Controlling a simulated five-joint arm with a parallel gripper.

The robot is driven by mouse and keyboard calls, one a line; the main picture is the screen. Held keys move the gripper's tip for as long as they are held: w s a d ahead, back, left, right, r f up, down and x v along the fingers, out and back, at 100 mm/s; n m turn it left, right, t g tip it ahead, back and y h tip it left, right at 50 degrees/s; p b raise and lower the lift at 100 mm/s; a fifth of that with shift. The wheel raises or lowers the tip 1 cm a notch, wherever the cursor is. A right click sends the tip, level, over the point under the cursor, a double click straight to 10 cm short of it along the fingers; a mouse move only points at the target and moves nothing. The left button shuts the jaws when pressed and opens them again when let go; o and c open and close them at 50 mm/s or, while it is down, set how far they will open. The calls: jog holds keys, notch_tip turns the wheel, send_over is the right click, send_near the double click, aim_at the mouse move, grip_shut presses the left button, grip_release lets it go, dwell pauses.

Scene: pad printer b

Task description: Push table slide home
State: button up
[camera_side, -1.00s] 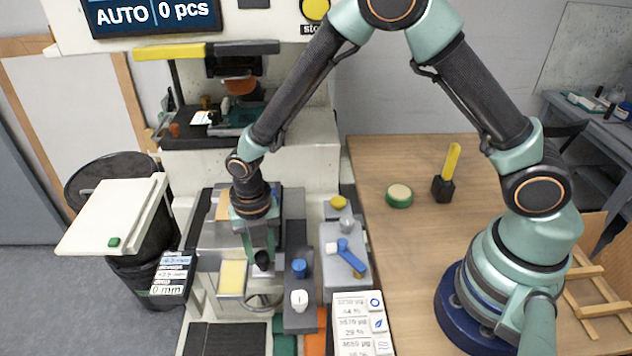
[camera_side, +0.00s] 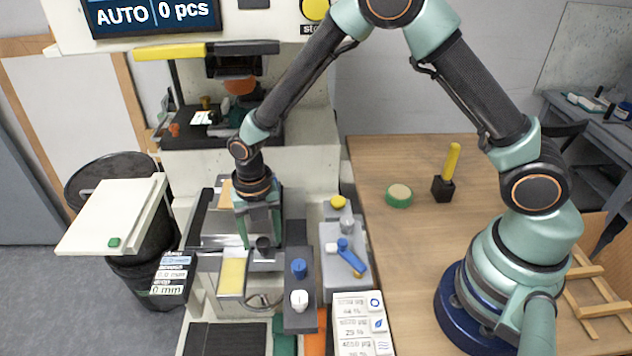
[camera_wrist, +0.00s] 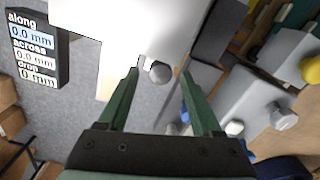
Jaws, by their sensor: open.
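The table slide (camera_side: 222,242) is the grey metal stage in front of the pad printer. A dark round knob (camera_side: 263,243) sits at its front; in the wrist view it is a grey knob (camera_wrist: 160,72) at the edge of a pale block (camera_wrist: 150,25). My gripper (camera_wrist: 159,76) is open, with its green fingers either side of the knob and a visible gap to each. In the side view my gripper (camera_side: 260,240) is over the slide's front, partly hiding it. The small readout (camera_wrist: 38,45) shows along 0.0 mm and across 0.0 mm.
A grey panel with a blue knob (camera_side: 299,268) and a white knob (camera_side: 299,300) is close to the right of my gripper. A yellow-topped plate (camera_side: 231,277) is at front left. The wooden table (camera_side: 420,260) is mostly clear.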

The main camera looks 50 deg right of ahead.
notch_tip(320, 180, up, 12)
jog(key=shift+f, duration=0.25)
dwell(0.3)
jog(key=s+d+r+m+t, duration=0.2)
jog(key=s+d+r+m, duration=0.4)
jog(key=m, duration=0.9)
jog(key=s+d+r+m+t, duration=0.3)
jog(key=s+d+r+m, duration=0.3)
jog(key=m, duration=0.9)
jog(key=shift+d+r+t, duration=0.3)
jog(key=shift+d+r, duration=0.55)
jog(key=shift+d, duration=0.65)
